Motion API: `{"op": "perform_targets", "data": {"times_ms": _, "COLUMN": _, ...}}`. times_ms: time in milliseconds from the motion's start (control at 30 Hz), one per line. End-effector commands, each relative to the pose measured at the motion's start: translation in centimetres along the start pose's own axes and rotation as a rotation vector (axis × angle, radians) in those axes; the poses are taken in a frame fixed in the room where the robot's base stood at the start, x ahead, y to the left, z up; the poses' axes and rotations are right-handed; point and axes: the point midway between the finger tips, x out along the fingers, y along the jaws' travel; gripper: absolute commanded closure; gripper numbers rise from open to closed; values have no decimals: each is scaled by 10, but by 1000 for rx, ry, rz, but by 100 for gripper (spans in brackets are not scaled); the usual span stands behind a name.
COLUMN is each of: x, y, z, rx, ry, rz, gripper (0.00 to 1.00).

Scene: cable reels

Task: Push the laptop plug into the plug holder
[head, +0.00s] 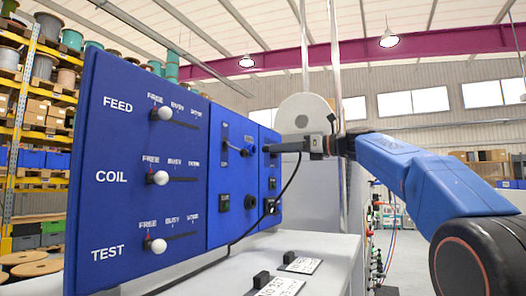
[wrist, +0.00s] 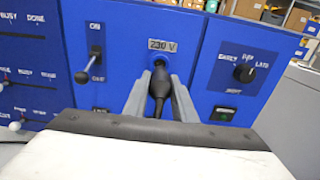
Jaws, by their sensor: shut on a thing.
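The laptop plug (wrist: 159,88) is black and sits between the two grey fingers of my gripper (wrist: 160,82) in the wrist view. Its nose points at the blue panel, just below the "230 V" label. The plug holder (wrist: 159,63) shows there only as a small dark opening, mostly covered by the plug. I cannot tell how far the plug is in it. In the head view my gripper (head: 272,148) is side-on, close to the panel face, and the plug is hidden by the fingers. A black cable (head: 283,190) hangs from the gripper.
The blue panel (head: 140,110) carries white-knobbed FEED, COIL and TEST sliders. A toggle switch (wrist: 95,62) is left of the plug and a rotary knob (wrist: 244,73) is right. Black blocks and labels lie on the grey bench (head: 325,245) below. Shelves with reels stand behind.

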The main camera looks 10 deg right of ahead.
Motion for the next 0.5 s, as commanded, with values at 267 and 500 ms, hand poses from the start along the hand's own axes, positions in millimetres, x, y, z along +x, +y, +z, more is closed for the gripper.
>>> {"op": "perform_targets", "data": {"times_ms": 267, "x": -19, "y": -1, "z": 0, "rx": 0, "ry": 0, "rz": -2, "gripper": 100}}
{"op": "perform_targets", "data": {"times_ms": 500, "x": -34, "y": 0, "z": 1, "rx": -2, "ry": -1, "rz": -3, "gripper": 100}}
